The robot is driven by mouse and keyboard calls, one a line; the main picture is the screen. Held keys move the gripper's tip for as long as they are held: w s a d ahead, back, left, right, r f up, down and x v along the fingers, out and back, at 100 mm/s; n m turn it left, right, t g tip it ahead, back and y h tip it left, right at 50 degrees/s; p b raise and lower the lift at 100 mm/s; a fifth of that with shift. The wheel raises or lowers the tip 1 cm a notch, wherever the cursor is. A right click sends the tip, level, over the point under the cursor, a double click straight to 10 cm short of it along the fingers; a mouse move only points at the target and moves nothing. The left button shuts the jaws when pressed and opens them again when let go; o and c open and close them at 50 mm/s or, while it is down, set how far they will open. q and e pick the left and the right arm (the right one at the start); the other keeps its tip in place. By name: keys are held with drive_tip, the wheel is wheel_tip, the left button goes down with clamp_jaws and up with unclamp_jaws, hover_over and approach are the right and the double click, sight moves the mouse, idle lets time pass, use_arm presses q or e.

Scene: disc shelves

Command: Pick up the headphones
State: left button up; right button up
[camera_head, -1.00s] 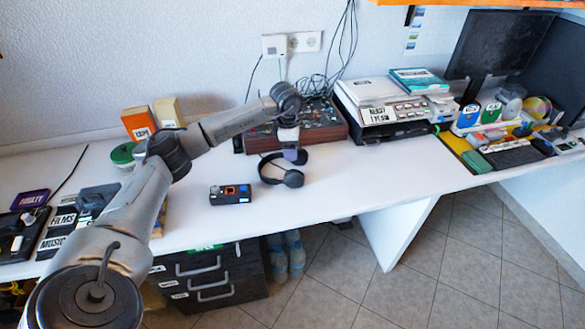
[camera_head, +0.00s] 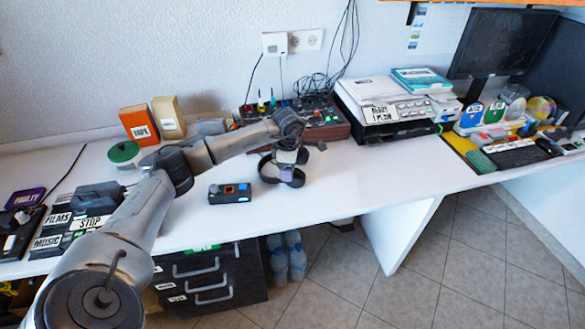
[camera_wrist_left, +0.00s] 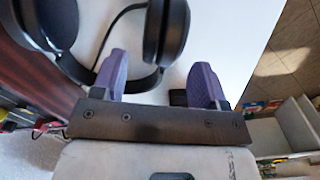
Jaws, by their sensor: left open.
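The black headphones (camera_head: 266,171) lie on the white desk, partly hidden behind my left gripper in the head view. In the left wrist view, an ear cup of the headphones (camera_wrist_left: 166,30) shows ahead of and between the purple fingers, with another cup at the upper left and the band curving between. My left gripper (camera_head: 287,173) is open above the headphones, its fingers apart; it also shows in the left wrist view (camera_wrist_left: 162,80). I cannot tell whether a finger touches the headphones. My right gripper is in neither view.
A small dark device (camera_head: 230,193) lies left of the headphones. A reddish-brown box with knobs (camera_head: 325,128) stands behind them, and a printer (camera_head: 385,112) is to the right. The desk's front edge is close. The desk (camera_head: 365,185) is clear to the right.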

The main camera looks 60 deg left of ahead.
use_arm(q)
wheel_tip(320, 180, down, 4)
drive_tip(key=shift+w+d+f+b, duration=0.1)
drive_tip(key=shift+w+f+b, duration=0.05)
drive_tip(key=shift+b, duration=0.95)
drive_tip(key=shift+f, duration=0.4)
drive_tip(key=c, duration=0.3)
drive_tip(key=shift+r, duration=0.15)
drive_tip(key=c, duration=0.9)
